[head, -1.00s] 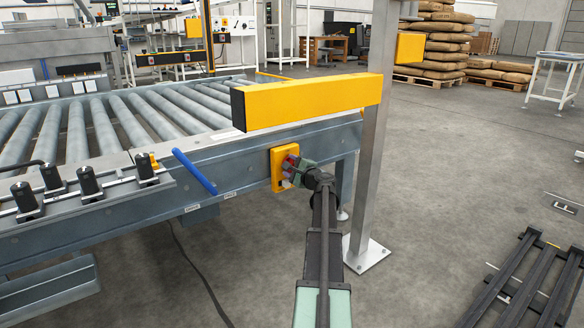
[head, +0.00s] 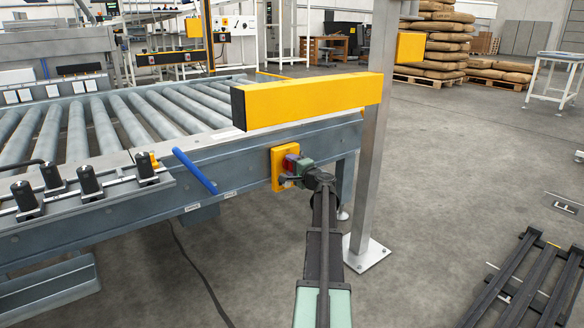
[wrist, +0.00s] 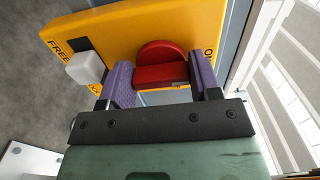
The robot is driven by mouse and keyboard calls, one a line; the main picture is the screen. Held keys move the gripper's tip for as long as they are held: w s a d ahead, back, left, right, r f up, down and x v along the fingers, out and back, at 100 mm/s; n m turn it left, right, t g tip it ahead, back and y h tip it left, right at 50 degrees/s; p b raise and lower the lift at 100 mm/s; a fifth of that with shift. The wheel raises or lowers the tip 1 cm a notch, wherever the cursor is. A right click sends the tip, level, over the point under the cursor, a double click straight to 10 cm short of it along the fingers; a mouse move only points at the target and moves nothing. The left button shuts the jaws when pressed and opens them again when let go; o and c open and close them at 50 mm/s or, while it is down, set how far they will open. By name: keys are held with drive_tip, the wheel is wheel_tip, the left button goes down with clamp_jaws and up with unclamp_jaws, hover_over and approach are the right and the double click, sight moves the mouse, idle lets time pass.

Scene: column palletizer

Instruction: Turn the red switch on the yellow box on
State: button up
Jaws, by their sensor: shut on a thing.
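The yellow box (head: 278,168) is fixed to the side of the conveyor frame. In the wrist view the red switch (wrist: 160,72) has a rounded back and a bar-like handle, standing between my gripper's two purple finger pads (wrist: 162,84). My gripper is shut on the red switch. The yellow box (wrist: 120,38) fills the upper part of that view, with black lettering partly hidden.
A white block (wrist: 85,67) stands out left of the fingers in the wrist view. A yellow beam (head: 310,101) on a metal post (head: 372,150) runs above the box. The roller conveyor (head: 120,125) lies to the left.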

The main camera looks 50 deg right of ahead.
drive_tip(key=o, duration=0.9)
drive_tip(key=v, duration=1.1)
drive_tip(key=shift+w, duration=0.1)
drive_tip(key=shift+a, duration=0.1)
